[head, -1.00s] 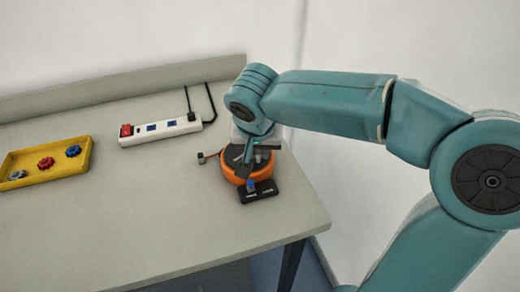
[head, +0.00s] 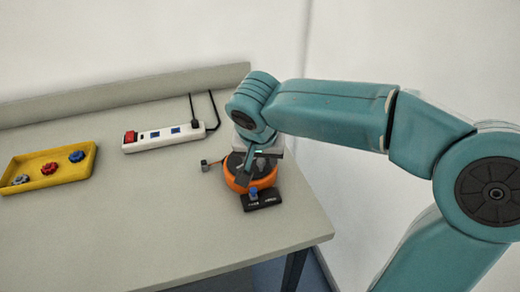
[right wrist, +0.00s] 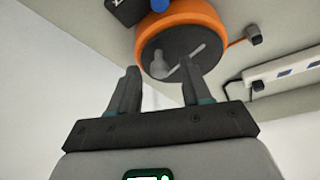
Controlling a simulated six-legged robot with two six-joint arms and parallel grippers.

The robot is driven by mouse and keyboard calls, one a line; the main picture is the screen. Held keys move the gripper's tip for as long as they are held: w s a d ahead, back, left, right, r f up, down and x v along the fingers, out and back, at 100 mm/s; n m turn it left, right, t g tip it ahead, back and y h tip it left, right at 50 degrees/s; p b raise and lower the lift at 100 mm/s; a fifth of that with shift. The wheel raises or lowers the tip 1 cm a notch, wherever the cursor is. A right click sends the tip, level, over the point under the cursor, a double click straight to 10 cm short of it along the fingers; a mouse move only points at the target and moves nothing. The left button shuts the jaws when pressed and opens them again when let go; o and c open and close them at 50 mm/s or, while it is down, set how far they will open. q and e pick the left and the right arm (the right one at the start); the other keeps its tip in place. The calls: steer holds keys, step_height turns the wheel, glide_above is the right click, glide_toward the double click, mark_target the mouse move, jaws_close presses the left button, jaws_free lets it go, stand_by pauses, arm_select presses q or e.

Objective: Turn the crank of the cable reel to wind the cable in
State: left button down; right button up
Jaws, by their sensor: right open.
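The cable reel is an orange drum (head: 237,184) with a dark top, near the right end of the table. It also shows in the right wrist view (right wrist: 207,14), with a grey crank knob (right wrist: 158,63) standing on its dark face. My right gripper (right wrist: 159,69) is open. In the wrist picture the knob appears between its two fingertips; I cannot tell whether they touch it. In the head view my right gripper (head: 252,168) is over the reel and hides part of its top. A short cable with a small grey end block (head: 205,166) sticks out left of the reel. My left gripper is out of view.
A black block (head: 262,202) with a blue knob is at the reel's front. A white power strip (head: 158,143) with a red switch lies behind left. A yellow tray (head: 50,177) with several coloured knobs is at far left. The table's front middle is clear.

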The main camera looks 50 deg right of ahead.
steer(key=p+v, duration=0.3)
steer(key=v, duration=1.3)
steer(key=shift+a+r, duration=0.1)
steer(key=shift+a, duration=0.05)
